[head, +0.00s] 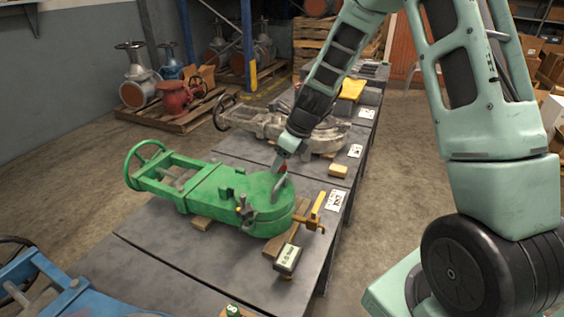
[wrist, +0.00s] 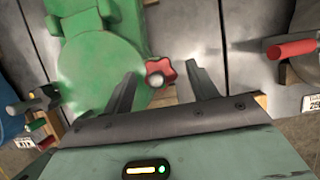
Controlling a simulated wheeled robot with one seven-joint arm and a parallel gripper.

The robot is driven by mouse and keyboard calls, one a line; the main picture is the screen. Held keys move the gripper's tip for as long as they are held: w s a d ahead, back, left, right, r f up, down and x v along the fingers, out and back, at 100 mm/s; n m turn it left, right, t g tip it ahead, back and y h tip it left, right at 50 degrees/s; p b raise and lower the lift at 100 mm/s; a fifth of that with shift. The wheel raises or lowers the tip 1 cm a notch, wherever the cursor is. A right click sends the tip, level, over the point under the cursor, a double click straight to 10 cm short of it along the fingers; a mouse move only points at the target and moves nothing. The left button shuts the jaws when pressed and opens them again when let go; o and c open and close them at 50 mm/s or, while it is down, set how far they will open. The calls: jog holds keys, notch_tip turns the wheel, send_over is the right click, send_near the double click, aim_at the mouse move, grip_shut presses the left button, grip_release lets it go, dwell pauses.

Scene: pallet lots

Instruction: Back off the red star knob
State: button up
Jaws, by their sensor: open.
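The red star knob (wrist: 160,72) sits at the edge of the green valve body in the wrist view, with a pale round centre. My gripper (wrist: 164,82) is open, with one finger on each side of the knob. I see a gap between the knob and each finger. In the head view the knob (head: 282,167) is a small red patch, mostly hidden by my gripper (head: 281,172). The green valve (head: 232,193) lies flat on a dark table, its handwheel at the left end. It also shows in the wrist view (wrist: 100,62).
A grey valve (head: 262,120) lies behind, a blue valve (head: 62,288) at front left. The floor on the right is partly clear.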

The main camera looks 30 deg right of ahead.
jog(key=shift+w+f, duration=0.1)
jog(key=shift+f, duration=0.1)
jog(key=c, duration=1)
jog(key=shift+r+n, duration=0.1)
jog(key=shift+n, duration=0.2)
